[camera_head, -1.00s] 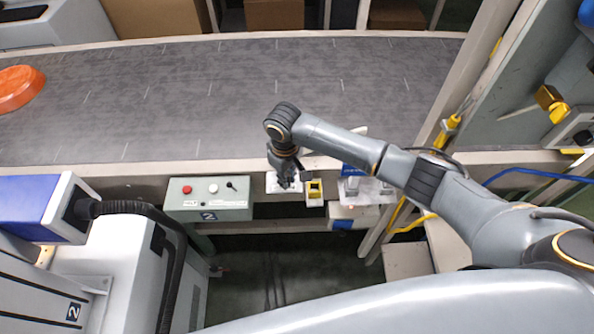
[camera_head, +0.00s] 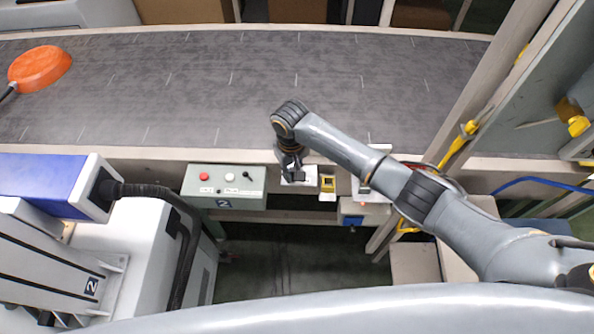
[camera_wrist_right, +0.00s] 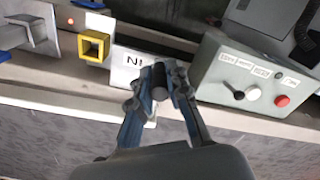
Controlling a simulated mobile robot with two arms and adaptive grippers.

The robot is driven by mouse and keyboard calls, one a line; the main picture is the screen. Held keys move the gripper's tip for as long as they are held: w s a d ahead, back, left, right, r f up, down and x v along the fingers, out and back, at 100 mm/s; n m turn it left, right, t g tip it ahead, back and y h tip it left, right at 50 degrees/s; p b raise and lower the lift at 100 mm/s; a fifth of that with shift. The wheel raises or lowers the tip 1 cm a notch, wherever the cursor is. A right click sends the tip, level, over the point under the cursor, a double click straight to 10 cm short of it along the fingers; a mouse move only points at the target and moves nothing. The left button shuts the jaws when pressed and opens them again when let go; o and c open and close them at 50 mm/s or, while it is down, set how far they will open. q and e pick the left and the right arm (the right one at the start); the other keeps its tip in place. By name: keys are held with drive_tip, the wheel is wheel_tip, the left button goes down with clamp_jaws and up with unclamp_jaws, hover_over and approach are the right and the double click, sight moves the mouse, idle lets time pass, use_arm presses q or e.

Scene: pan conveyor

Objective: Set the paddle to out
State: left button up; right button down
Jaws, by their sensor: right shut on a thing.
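The paddle (camera_wrist_right: 159,78) shows in the right wrist view as a dark upright peg on a white plate. The plate (camera_wrist_right: 122,54) carries a label that reads as IN upside down. My right gripper (camera_wrist_right: 160,85) is shut on the paddle, with one finger on each side. In the head view my right gripper (camera_head: 294,178) reaches down over the front rail onto the white plate (camera_head: 311,174) and hides most of the paddle. Any OUT label is hidden or too small to read. My left gripper is not in view.
A control box (camera_head: 235,200) with red, white and black controls sits left of the plate. A yellow square-framed part (camera_head: 328,185) sits close on its right. Behind runs the grey conveyor (camera_head: 230,95), with an orange pan (camera_head: 40,67) at far left.

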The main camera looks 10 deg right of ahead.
drive_tip(key=shift+s+a, duration=0.1)
drive_tip(key=shift+a, duration=0.5)
drive_tip(key=c, duration=1.4)
unclamp_jaws()
drive_tip(key=shift+c, duration=0.2)
drive_tip(key=shift+o, duration=0.7)
drive_tip(key=shift+a, duration=0.15)
drive_tip(key=shift+d, duration=0.3)
drive_tip(key=shift+r, duration=0.2)
wheel_tip(320, 180, up, 12)
drive_tip(key=shift+f, duration=0.2)
